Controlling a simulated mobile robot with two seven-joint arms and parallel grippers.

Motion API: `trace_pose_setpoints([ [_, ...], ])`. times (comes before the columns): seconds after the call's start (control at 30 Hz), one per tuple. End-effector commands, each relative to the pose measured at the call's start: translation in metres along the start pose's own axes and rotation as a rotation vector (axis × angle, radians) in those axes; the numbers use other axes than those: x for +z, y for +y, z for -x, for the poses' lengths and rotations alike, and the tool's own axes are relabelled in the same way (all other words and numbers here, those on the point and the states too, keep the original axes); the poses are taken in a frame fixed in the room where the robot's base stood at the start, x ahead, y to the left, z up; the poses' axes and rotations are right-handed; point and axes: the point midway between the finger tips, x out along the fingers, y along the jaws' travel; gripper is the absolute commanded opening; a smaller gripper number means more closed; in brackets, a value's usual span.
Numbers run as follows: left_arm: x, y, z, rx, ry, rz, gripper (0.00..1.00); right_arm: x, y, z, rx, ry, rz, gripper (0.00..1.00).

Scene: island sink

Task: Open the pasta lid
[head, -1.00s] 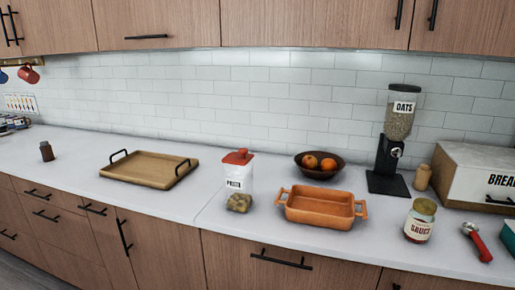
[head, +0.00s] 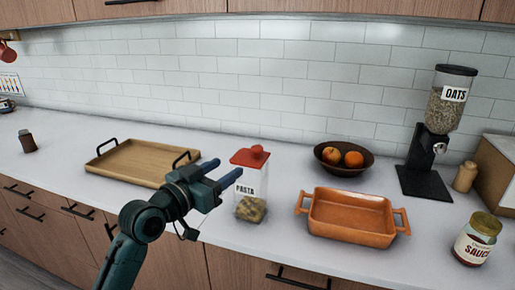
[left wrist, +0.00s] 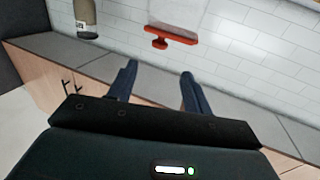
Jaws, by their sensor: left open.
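The pasta jar (head: 250,205) is a clear square jar labelled PASTA, with pasta in its lower part. It stands upright on the white counter. Its red lid (head: 250,157) with a knob on top sits on the jar. The lid also shows near the top middle of the left wrist view (left wrist: 172,34), upside down. My left gripper (head: 228,168) is open and empty. Its fingertips appear just left of the jar in the head view, near lid height. In the left wrist view the lid lies beyond the fingertips (left wrist: 159,69). My right gripper is not in view.
A wooden tray (head: 130,172) lies behind and left of my gripper. An orange baking dish (head: 350,235) is close right of the jar, with a fruit bowl (head: 330,166) behind it. An oats dispenser (head: 445,105) and a sauce jar (head: 478,240) stand farther right.

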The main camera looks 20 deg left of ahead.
Motion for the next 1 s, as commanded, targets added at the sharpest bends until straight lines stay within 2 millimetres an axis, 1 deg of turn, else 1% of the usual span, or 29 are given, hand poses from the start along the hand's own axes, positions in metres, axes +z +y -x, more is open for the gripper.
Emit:
trace_pose_setpoints([
  [0.03, -0.003, 0.001, -0.01, 0.002, 0.002, 0.003, 0.5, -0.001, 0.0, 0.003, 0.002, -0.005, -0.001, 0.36],
  [0.3, -0.003, 0.002, -0.068, 0.002, 0.0, 0.002, 0.5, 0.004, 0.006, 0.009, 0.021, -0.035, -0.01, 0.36],
  [0.4, -0.002, 0.001, -0.086, 0.0, 0.001, 0.002, 0.5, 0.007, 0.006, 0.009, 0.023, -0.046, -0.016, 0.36],
  [0.5, -0.001, 0.001, -0.099, 0.0, -0.001, 0.001, 0.5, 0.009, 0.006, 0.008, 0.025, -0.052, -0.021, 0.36],
  [0.7, 0.0, 0.001, -0.113, 0.001, -0.001, 0.0, 0.5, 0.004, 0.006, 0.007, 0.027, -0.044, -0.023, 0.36],
  [1.0, 0.001, 0.001, -0.115, 0.0, -0.001, -0.001, 0.5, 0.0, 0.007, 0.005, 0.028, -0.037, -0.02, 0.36],
])
